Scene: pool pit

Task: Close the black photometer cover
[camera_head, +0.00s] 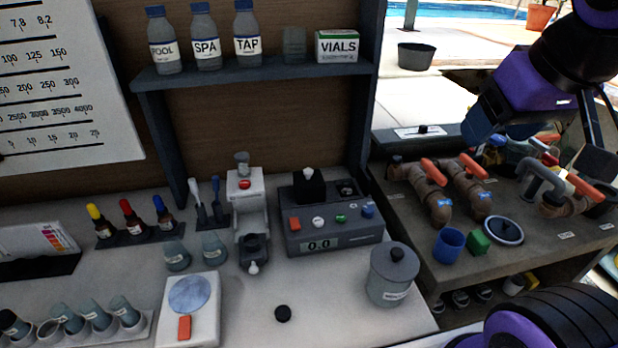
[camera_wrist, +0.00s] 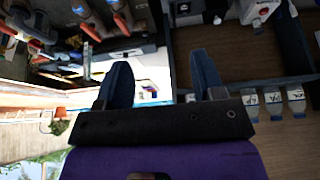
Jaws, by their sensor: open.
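The photometer (camera_head: 331,238) is a grey box with coloured buttons and a display reading 0.0, standing on the counter in the middle of the head view. Its black cover (camera_head: 308,189) is a dark block with a white knob, at the back left of the box's top. A dark round fitting (camera_head: 346,187) shows to its right. I cannot tell clearly how the cover sits over the opening. My gripper (camera_wrist: 160,62) is open and empty in the wrist view, its two dark blue fingers apart. In the head view my arm is at the upper right, well away from the photometer.
A shelf (camera_head: 262,70) with bottles and a vials box stands above the counter. A white dispenser (camera_head: 248,205) is close left of the photometer and a lidded grey jar (camera_head: 391,278) is at its front right. Pipes with orange handles (camera_head: 433,171) occupy the right bench.

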